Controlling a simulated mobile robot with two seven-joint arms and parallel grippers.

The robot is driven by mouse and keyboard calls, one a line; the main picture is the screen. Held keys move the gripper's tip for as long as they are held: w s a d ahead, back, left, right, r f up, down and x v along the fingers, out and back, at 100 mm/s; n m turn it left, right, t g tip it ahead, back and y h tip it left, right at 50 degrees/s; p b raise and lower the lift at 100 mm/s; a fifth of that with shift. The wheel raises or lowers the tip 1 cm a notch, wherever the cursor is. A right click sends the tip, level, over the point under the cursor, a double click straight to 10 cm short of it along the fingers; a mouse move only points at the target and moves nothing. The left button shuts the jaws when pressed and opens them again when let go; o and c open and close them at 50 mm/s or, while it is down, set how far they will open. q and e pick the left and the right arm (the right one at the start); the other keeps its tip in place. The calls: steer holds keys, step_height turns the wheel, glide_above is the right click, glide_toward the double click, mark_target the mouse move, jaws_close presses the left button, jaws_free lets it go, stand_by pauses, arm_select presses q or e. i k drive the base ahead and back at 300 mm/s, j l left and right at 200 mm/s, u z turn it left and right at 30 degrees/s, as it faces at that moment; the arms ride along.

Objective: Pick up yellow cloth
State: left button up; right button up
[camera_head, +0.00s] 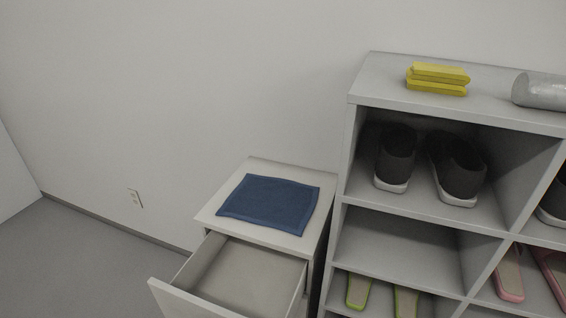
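A folded yellow cloth (437,79) lies on top of the grey shelf unit (391,88), towards its left end. It looks like a thick stack with a split between its layers. Nothing touches it from above. Neither of my grippers shows in the head view.
A grey cylinder (540,91) lies right of the cloth on the shelf top. Dark shoes (396,157) and coloured slippers (510,274) fill compartments below. A blue cloth (268,203) lies on the small cabinet (238,182), whose empty drawer (243,273) stands open. A wall is behind.

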mark_target(447, 80)
steer(key=u, duration=0.65)
steer(key=l+z, duration=0.1)
steer(key=z, duration=1.25)
